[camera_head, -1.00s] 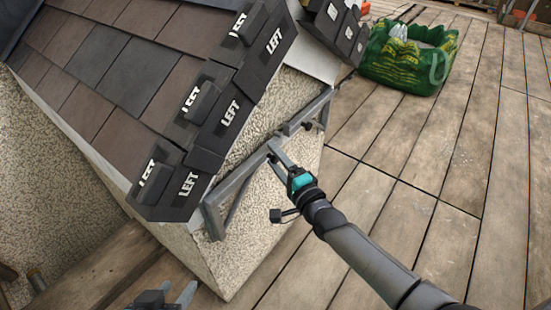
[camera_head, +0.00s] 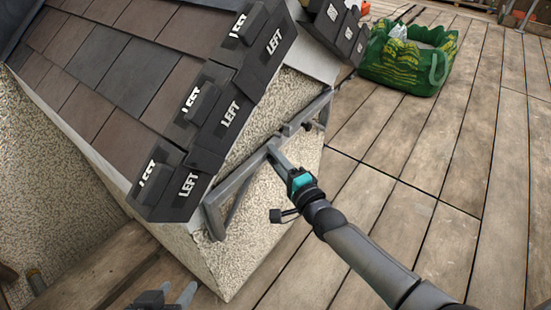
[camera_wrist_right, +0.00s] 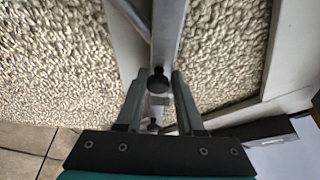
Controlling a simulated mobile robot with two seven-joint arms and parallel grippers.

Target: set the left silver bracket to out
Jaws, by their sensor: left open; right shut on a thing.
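The left silver bracket (camera_head: 215,205) is a grey metal frame with a slanted strut, on the pebbled gable wall below the tiles lettered LEFT. A second silver bracket (camera_head: 314,109) continues up to its right. My right gripper (camera_head: 273,152) is at the upper end of the left bracket and is shut on it. In the right wrist view, the fingers (camera_wrist_right: 158,97) flank a dark round knob (camera_wrist_right: 157,82) on the metal bar; the exact contact is hard to see. My left gripper (camera_head: 178,292) is open and empty at the bottom edge of the head view, apart from the bracket.
Dark verge tiles (camera_head: 228,115) overhang the wall just above the brackets. A green bag (camera_head: 405,70) stands on the wooden deck (camera_head: 455,160) at the upper right. The deck right of my right arm is clear. A wooden beam (camera_head: 95,270) lies at lower left.

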